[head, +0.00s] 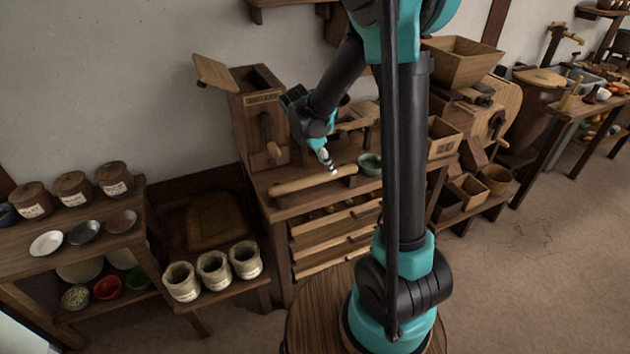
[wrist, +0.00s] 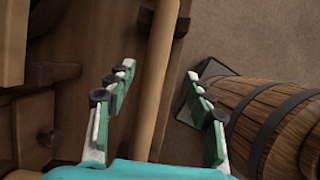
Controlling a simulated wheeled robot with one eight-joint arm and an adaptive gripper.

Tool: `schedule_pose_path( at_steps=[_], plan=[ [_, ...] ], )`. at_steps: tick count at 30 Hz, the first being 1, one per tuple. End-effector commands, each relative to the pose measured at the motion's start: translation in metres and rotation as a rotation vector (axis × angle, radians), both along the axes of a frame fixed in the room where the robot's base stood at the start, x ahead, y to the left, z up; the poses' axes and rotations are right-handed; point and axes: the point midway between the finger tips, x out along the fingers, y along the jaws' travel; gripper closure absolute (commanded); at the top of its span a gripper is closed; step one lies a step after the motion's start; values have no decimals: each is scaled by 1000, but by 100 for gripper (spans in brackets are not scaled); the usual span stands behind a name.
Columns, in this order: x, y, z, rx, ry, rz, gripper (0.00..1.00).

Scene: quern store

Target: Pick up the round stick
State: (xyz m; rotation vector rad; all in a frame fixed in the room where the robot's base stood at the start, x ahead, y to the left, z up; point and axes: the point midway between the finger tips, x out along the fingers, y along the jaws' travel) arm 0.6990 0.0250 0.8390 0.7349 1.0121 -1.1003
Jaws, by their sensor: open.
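The round stick (head: 313,180) is a long, light brown wooden rod. In the head view it lies near the front edge of the wooden bench, above the slatted shelves. In the wrist view the stick (wrist: 152,85) runs from top to bottom between my two fingers, a little nearer the left one. My gripper (head: 331,169) is open and empty, with its fingertips at the stick's right half, pointing down. I cannot tell whether the fingertips touch the stick or hover just above it.
A green bowl (head: 370,164) stands right of the stick on the bench. A tall wooden box (head: 259,120) with a handle stands behind its left end. Several cloth sacks (head: 213,271) stand on a low shelf at the left. Open floor (head: 540,240) lies at the right.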

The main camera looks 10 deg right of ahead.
Motion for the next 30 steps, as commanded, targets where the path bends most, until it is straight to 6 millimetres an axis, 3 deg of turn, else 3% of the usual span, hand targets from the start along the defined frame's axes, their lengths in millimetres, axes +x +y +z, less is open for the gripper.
schedule_pose_path(
  at_steps=[13,23,30],
  plan=[
    [10,-13,-44,0,0,-1,47],
    [11,-16,-50,0,0,0,47],
    [10,-16,-50,0,0,0,75]
  ],
)
